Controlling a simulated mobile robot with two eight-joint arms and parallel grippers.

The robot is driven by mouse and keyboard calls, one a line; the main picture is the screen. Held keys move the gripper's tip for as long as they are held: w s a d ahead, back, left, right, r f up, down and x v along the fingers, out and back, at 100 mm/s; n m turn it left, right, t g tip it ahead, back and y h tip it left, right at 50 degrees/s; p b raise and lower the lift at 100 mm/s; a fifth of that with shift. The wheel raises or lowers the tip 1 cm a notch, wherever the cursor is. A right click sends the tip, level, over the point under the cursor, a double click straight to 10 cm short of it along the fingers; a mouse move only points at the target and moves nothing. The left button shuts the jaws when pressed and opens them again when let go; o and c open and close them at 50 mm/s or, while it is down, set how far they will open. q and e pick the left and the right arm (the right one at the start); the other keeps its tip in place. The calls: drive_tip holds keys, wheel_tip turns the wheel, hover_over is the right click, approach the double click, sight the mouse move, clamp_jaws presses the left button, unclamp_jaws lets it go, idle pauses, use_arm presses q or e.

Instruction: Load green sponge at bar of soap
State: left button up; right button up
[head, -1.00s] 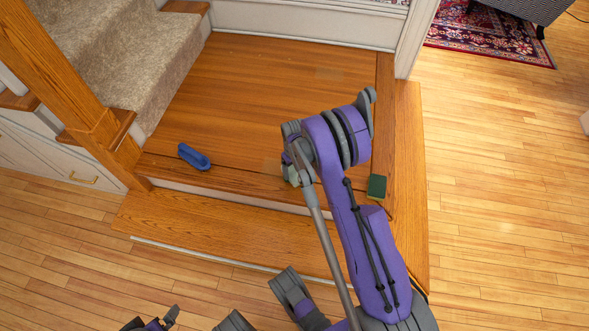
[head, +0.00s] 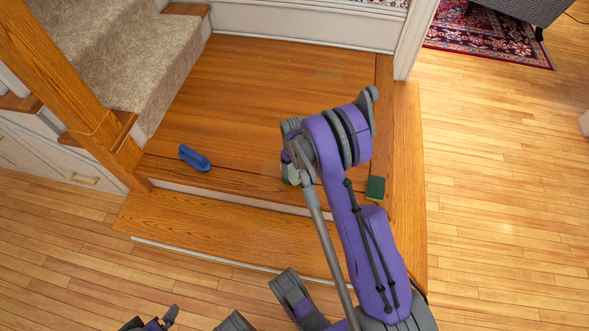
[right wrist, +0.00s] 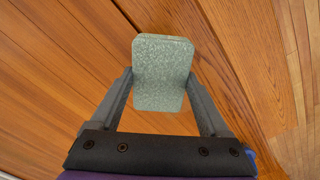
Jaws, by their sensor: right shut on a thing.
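My right gripper (right wrist: 160,98) is shut on a pale green, speckled block with rounded corners (right wrist: 162,72). I cannot tell whether this is the green sponge or the bar of soap. In the head view my own arm mostly hides this gripper (head: 290,178), low over the front of the wooden landing. A dark green block with a yellow lower part (head: 376,187), like a scouring sponge, lies on the landing to the right of my arm. My left gripper (head: 165,318) shows only in part at the bottom edge.
A blue object (head: 194,157) lies at the landing's front left. The wooden landing (head: 270,90) is mostly clear, with a step (head: 170,215) in front. A newel post (head: 70,95) and carpeted stairs (head: 120,60) stand at left. Open floor (head: 500,190) lies right.

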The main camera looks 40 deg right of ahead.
drive_tip(key=shift+r+p, duration=1.05)
drive_tip(key=shift+r, duration=1.4)
